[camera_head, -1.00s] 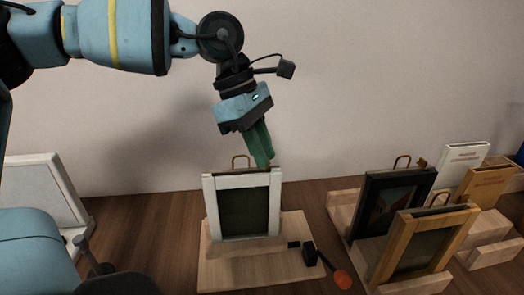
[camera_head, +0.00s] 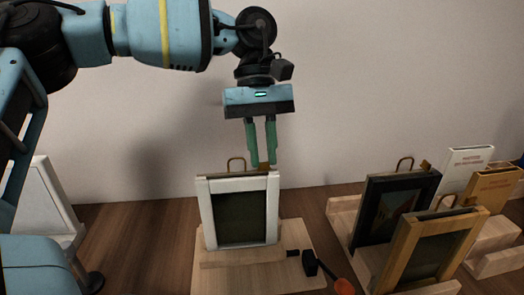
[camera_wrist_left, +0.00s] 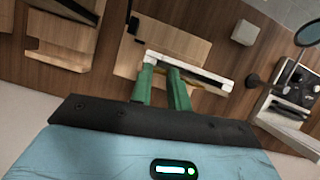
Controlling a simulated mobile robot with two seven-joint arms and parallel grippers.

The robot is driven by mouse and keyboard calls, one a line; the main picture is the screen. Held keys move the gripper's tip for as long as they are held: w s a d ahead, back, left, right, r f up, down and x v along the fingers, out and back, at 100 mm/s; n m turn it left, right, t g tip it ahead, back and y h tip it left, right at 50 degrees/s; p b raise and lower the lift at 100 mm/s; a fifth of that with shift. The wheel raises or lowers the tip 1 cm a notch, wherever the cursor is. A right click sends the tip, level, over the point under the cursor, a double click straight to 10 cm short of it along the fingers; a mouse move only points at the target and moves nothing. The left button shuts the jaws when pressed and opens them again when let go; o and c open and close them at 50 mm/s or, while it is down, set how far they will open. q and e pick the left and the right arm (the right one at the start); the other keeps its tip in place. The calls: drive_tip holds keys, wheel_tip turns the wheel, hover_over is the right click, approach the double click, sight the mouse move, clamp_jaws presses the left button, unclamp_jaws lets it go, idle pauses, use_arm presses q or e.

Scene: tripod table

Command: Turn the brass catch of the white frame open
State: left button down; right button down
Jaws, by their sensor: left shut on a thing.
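The white frame (camera_head: 207,220) stands upright on a light wooden stand, with a dark panel inside and a brass loop (camera_head: 236,163) on its top edge. My left gripper (camera_head: 263,162) points down at the right part of that top edge, its green fingers shut on the small brass catch (camera_head: 263,167), which they mostly hide. In the left wrist view the white frame (camera_wrist_left: 205,75) shows edge-on from above, with the fingertips (camera_wrist_left: 163,72) at it. The catch's exact angle cannot be made out. My right gripper is not in view.
A black frame (camera_head: 373,210) and a wooden frame (camera_head: 400,245) stand in holders on the right, with white and orange boxes behind. A black tool with an orange end (camera_head: 344,287) lies at the stand's front right. A white panel (camera_head: 40,205) stands at the left.

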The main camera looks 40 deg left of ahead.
use_arm(q)
drive_tip(key=shift+w+m, duration=0.1)
drive_tip(key=shift+m, duration=0.5)
drive_tip(key=c, duration=1.4)
unclamp_jaws()
drive_tip(key=shift+o, duration=0.4)
